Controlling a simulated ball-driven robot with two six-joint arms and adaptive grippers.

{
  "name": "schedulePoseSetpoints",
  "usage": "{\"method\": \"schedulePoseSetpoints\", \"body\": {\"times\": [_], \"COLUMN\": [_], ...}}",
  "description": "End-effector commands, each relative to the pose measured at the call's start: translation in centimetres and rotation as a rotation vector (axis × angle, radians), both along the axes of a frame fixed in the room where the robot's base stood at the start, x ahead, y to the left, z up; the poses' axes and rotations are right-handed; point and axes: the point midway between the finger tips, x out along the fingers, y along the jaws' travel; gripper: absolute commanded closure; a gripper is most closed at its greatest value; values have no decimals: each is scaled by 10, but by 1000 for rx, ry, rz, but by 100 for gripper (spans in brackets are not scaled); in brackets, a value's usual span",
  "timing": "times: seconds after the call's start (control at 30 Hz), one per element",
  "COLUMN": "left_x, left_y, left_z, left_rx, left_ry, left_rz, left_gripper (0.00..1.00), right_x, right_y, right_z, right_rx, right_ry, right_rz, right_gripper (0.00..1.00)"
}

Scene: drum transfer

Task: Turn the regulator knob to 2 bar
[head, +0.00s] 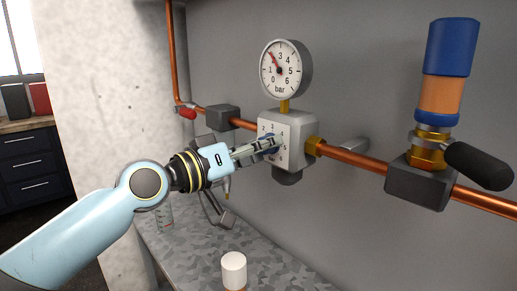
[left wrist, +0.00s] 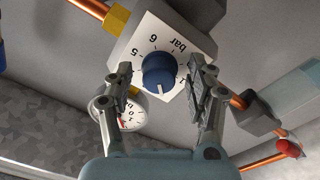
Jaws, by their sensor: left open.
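The regulator (head: 296,122) is a pale block with a numbered white dial on the copper pipe. Its blue knob (left wrist: 158,69) shows in the left wrist view, with a white pointer mark toward the picture's bottom; I cannot read which number it meets. The round gauge (head: 280,70) sits above the regulator, its red needle pointing up-left near 2. My left gripper (head: 270,144) is at the dial and mostly hides the knob in the head view. In the left wrist view my left gripper (left wrist: 160,86) is open, one finger on each side of the knob, with visible gaps.
The copper pipe (head: 354,157) runs along the grey wall. A blue-and-orange cylinder (head: 441,94) and a black handle (head: 478,165) are at the right. A red-handled valve (head: 186,113) is at the left. A white-capped item (head: 234,269) stands on the speckled counter (head: 190,262) below.

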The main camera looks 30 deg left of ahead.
Motion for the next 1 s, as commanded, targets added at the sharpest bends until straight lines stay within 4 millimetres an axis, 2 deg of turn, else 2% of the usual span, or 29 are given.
{"method": "schedulePoseSetpoints", "body": {"times": [0.13,0.37,0.5,0.7,1.0], "left_x": [-9,-51,-62,-70,-70], "left_y": [4,18,25,27,27], "left_z": [-1,-3,-3,-3,-2], "left_rx": [2,9,5,1,-1], "left_ry": [1,3,3,0,0], "left_rz": [0,-5,3,-1,-1], "left_gripper": [44,44,44,44,44], "right_x": [1,0,0,0,0], "right_y": [1,1,1,1,1], "right_z": [0,0,0,0,0], "right_rx": [1,1,1,1,1], "right_ry": [-1,-1,0,0,0], "right_rz": [-1,-1,-1,0,0], "right_gripper": [100,100,100,100,100]}}
